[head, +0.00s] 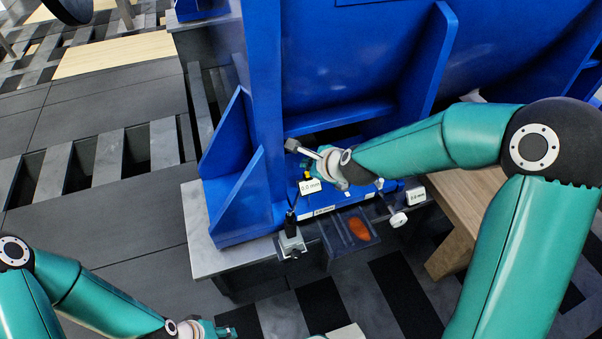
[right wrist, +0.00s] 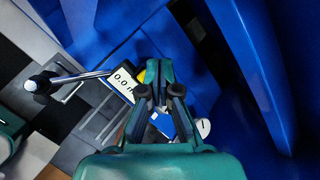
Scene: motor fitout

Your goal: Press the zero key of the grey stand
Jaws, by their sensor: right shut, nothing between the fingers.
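The grey stand (head: 292,243) has a grey block base at the near edge of the bench, with a dark stem. A white display (head: 310,187) reading 0.0 is just above it; it also shows in the right wrist view (right wrist: 123,82). A yellow key (right wrist: 141,76) sits at the display's upper right edge, close beside my right fingertips. My right gripper (head: 307,166) is shut and empty, just above the display; its closed fingers show in the right wrist view (right wrist: 158,72). I cannot tell whether it touches the key. My left gripper (head: 222,331) is low, far from the stand.
A large blue motor frame (head: 265,190) rises behind and beside the stand, close to my right gripper. A dark tray (head: 337,238) holds an orange item.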

